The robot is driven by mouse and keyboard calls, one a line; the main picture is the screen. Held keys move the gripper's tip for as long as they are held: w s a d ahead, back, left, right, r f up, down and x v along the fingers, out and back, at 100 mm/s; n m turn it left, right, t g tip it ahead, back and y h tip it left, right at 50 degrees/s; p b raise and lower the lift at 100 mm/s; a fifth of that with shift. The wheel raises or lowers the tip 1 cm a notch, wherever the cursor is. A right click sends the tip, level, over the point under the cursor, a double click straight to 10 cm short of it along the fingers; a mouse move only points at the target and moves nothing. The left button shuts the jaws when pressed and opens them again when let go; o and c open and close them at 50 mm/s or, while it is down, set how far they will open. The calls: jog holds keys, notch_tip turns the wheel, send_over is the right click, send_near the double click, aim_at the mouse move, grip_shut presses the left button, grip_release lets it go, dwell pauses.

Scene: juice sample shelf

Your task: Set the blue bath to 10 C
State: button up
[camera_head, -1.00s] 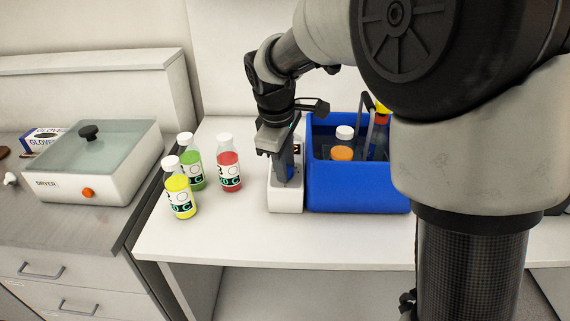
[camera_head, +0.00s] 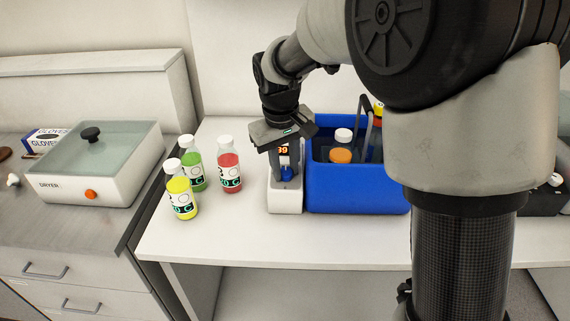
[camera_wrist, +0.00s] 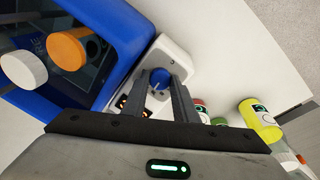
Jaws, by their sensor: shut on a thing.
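The blue bath (camera_head: 358,192) stands on the white bench, with its white control unit (camera_head: 285,202) against its left side. The unit has a blue knob (camera_wrist: 159,78) low on its front and a display (camera_head: 283,149) with orange digits, partly hidden by my gripper and too small to read surely. My gripper (camera_wrist: 161,86) is shut on the knob, with one finger on each side of it. The knob also shows in the head view (camera_head: 287,175), below my tilted gripper (camera_head: 286,172).
Yellow (camera_head: 181,197), green (camera_head: 192,166) and red (camera_head: 229,168) bottles stand left of the unit. A white-capped bottle (camera_head: 344,136) and an orange-capped one (camera_head: 341,157) sit in the bath. A dryer (camera_head: 95,165) is on the left counter. The bench front is clear.

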jog(key=m, duration=0.4)
jog(key=shift+m, duration=0.3)
jog(key=m, duration=0.4)
jog(key=shift+m+y+p, duration=0.35)
jog(key=shift+m+y, duration=0.05)
jog(key=shift+d, duration=0.1)
jog(key=o, duration=1.1)
jog(key=shift+c, duration=0.2)
